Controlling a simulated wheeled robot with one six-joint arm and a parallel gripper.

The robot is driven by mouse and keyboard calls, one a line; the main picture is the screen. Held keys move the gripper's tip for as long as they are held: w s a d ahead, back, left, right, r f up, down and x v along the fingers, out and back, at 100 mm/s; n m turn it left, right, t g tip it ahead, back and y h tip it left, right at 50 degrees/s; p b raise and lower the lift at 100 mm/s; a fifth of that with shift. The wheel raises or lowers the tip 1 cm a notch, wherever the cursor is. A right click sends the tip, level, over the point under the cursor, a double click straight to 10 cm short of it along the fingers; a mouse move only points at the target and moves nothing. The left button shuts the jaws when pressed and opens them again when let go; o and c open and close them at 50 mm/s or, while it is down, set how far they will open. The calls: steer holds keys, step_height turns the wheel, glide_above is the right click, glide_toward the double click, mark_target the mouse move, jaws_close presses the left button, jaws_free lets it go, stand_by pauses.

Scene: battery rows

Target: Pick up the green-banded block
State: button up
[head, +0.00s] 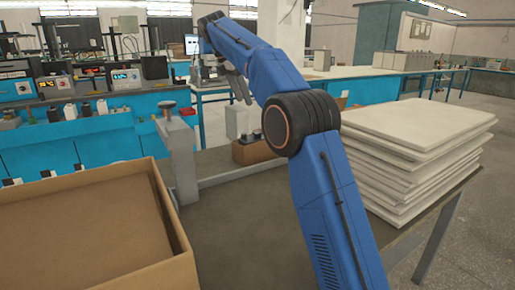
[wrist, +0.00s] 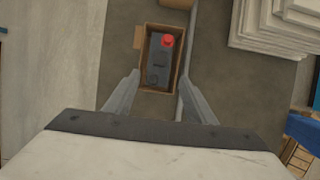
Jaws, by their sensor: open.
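My gripper (wrist: 160,76) is open and empty in the wrist view, with one finger on each side of a small open cardboard box (wrist: 147,86). A dark grey block (wrist: 157,60) with a red cap (wrist: 168,41) stands inside this box, below the fingers. I cannot make out a green band on any block. In the head view my gripper (head: 238,88) hangs beyond my blue arm, above the small box (head: 250,153). Its fingertips are too small there to read clearly.
A stack of pale boards (head: 420,135) lies on the right of the grey table (head: 245,235). A large open carton (head: 90,235) fills the left front. A grey metal post (head: 180,160) rises beside it. Blue benches with instruments (head: 90,135) stand behind.

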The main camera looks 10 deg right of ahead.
mark_target(257, 132)
steer(key=x, duration=1.5)
steer(key=shift+f, duration=0.3)
jaws_close()
steer(key=shift+r, duration=0.15)
stand_by(0.8)
